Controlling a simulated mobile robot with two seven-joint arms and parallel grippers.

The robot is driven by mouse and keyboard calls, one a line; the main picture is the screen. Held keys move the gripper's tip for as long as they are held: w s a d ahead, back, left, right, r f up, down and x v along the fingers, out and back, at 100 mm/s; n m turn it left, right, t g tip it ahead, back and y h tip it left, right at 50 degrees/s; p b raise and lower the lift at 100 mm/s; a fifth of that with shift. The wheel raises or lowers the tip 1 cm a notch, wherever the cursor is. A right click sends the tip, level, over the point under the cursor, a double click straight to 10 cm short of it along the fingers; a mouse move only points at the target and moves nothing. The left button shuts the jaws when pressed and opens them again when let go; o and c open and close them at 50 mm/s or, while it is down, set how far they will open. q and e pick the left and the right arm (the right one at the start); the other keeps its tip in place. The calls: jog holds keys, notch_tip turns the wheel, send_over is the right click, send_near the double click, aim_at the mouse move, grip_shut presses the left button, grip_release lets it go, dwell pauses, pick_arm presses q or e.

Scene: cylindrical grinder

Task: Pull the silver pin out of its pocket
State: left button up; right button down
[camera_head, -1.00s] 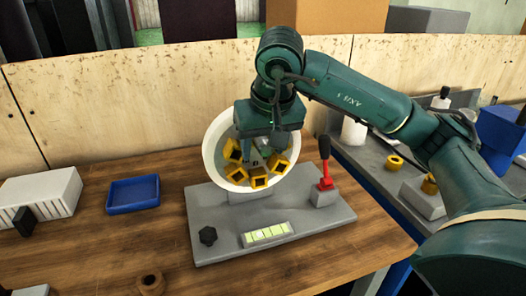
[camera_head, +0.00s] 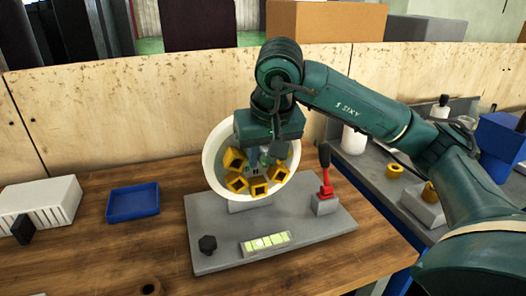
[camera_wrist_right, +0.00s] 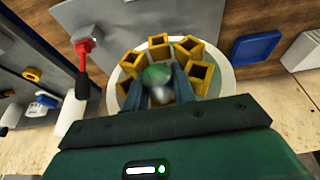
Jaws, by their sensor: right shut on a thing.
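The right gripper (camera_head: 266,157) reaches into the tilted white bowl (camera_head: 209,166), among its yellow square pockets (camera_head: 258,189). In the right wrist view the gripper (camera_wrist_right: 160,92) is shut on the silver pin (camera_wrist_right: 162,97), which shows as a small shiny piece between the two fingers. A rounded green piece (camera_wrist_right: 157,74) lies just beyond it; I cannot tell whether it belongs to the pin. The fingers hide much of the pin, and I cannot tell whether its end is inside a pocket. My left gripper is not in view.
The bowl stands on a grey base plate (camera_head: 215,238) with a red lever (camera_head: 325,183), a black knob (camera_head: 208,243) and a lit strip (camera_head: 265,243). A blue tray (camera_head: 133,202) and a white slotted block (camera_head: 50,201) lie to the left. Wood between them is clear.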

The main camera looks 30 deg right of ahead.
jog(key=shift+s, duration=0.1)
jog(key=shift+s+a+b, duration=0.25)
jog(key=shift+s, duration=0.7)
jog(key=shift+s+a+b, duration=0.2)
jog(key=shift+s, duration=0.7)
jog(key=shift+s+a, duration=0.2)
jog(key=shift+s, duration=0.65)
jog(key=shift+s, duration=0.1)
